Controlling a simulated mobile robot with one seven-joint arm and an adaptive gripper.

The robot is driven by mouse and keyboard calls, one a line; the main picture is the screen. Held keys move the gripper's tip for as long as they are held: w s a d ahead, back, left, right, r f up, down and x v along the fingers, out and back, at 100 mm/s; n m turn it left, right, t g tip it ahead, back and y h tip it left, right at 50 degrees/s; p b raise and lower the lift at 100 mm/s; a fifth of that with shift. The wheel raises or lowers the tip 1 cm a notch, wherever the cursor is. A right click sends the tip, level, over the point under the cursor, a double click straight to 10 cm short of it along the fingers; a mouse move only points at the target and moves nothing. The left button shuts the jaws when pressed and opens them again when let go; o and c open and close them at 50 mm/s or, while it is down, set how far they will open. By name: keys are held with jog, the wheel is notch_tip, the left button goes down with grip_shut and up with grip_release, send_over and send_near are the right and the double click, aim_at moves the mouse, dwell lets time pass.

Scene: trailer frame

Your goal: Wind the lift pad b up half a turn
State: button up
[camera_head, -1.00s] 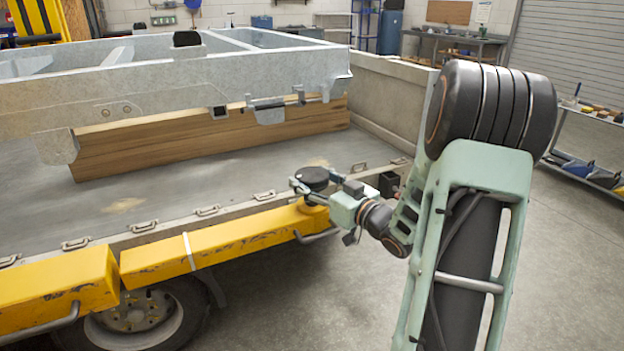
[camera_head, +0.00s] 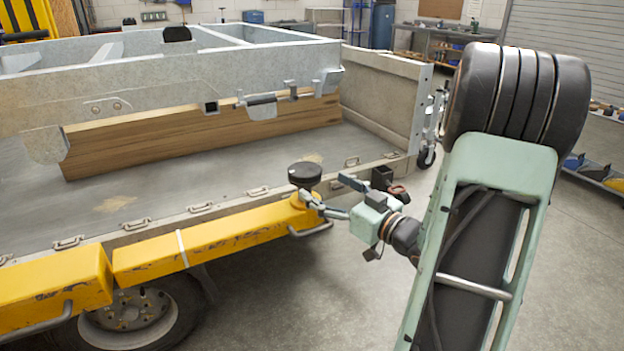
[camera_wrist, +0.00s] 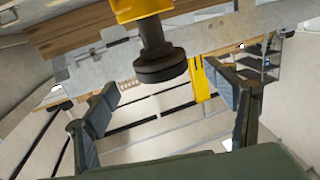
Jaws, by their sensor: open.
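Lift pad b is a black round pad (camera_head: 305,173) on a short stem at the right end of a yellow lift arm (camera_head: 225,235), beside the trailer bed's edge. My gripper (camera_head: 324,189) is open just right of the pad, its fingers pointing towards it. One fingertip overlaps the yellow arm's end below the pad in the head view; I cannot tell whether it touches. In the wrist view the dark pad (camera_wrist: 160,66) hangs from the yellow arm (camera_wrist: 140,9). It appears ahead of the empty gap between my spread fingers (camera_wrist: 165,95), not gripped.
A galvanised frame (camera_head: 150,85) stands above the bed with a timber beam (camera_head: 200,135) below it. The bed edge has several lashing rings. A black block (camera_head: 381,178) sits near my gripper. A jockey wheel (camera_head: 427,157) stands farther right. Open floor lies in front.

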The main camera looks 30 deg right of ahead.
jog(key=v, duration=0.4)
jog(key=shift+w, duration=0.15)
dwell(0.4)
